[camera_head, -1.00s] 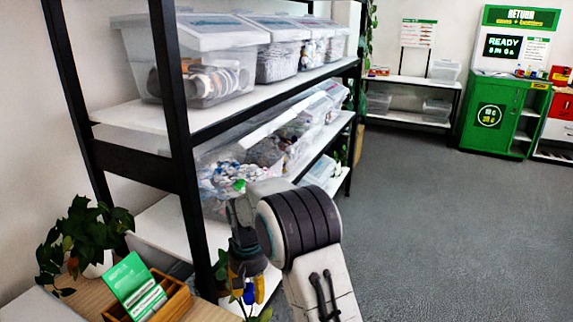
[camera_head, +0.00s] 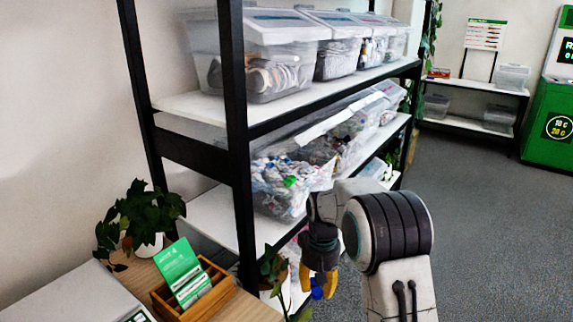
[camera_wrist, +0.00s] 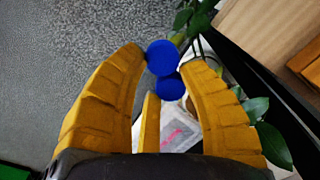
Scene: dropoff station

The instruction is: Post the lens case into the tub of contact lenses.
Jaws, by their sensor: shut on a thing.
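The blue lens case (camera_wrist: 170,87) shows as two joined round caps between the yellow fingertips in the wrist view. My gripper (camera_wrist: 168,60) is shut on it. In the head view, my gripper (camera_head: 320,284) hangs low in front of the shelf rack, with the blue lens case (camera_head: 317,293) at its tips. Clear tubs stand on the rack. The nearest lower tub (camera_head: 280,205) holds mixed small items, one green. The nearest upper tub (camera_head: 262,75) holds pale round items and has a lid. I cannot tell which tub holds contact lenses.
The rack's black post (camera_head: 238,150) stands left of my gripper. A potted plant (camera_head: 140,215) and a wooden card holder (camera_head: 205,290) sit on the table at lower left. Leaves of another plant (camera_head: 272,265) are close to my gripper. Grey floor (camera_head: 490,220) is open at right.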

